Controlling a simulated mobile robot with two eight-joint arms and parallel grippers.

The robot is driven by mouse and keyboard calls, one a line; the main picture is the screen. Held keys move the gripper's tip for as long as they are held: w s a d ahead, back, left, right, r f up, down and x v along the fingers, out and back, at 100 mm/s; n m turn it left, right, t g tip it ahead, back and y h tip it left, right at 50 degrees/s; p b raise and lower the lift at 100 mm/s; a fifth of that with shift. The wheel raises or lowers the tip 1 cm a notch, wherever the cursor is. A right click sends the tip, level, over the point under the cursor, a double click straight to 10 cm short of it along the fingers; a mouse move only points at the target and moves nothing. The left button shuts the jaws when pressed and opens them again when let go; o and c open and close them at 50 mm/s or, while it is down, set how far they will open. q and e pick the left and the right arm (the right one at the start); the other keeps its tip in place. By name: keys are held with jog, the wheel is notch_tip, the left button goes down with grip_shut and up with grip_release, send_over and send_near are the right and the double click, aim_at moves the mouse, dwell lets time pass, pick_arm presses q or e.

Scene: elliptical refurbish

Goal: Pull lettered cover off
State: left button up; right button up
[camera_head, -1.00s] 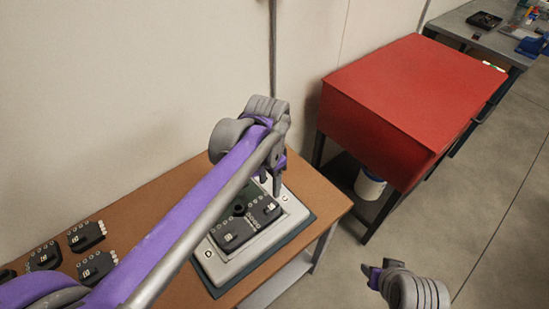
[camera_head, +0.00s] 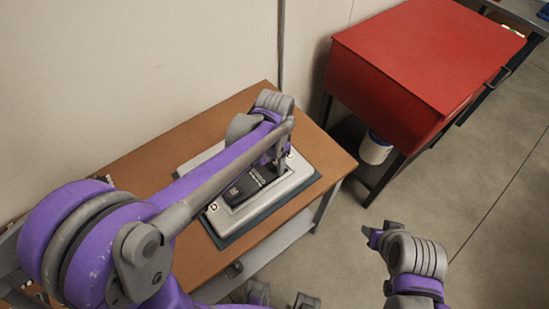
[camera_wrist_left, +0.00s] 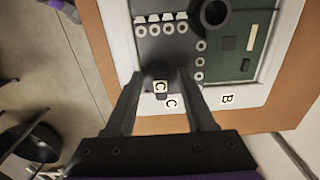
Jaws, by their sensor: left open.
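The device in the light grey frame (camera_head: 296,177) sits on the brown table. A dark cover lettered C (camera_wrist_left: 158,55) lies in it, with light rings along two edges; a matching C label (camera_wrist_left: 170,105) is on the frame beside it. Next to it is a green board (camera_wrist_left: 256,42) in an uncovered compartment, with a B label (camera_wrist_left: 228,98) on the frame. My left gripper (camera_wrist_left: 160,75) is open over the C cover, one finger on each side of its letter; contact cannot be told. In the head view my left gripper (camera_head: 281,165) is partly hidden. My right gripper (camera_head: 373,237) hangs over the floor.
The device rests on a dark green mat (camera_head: 237,236) near the right end of the brown table (camera_head: 332,160). A black round knob (camera_wrist_left: 213,12) rises beside the C cover. A red cabinet (camera_head: 420,50) stands at the right, with a white bucket (camera_head: 375,148) beneath it.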

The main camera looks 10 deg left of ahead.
pick_arm(q)
grip_shut()
dwell(0.5)
dwell(1.7)
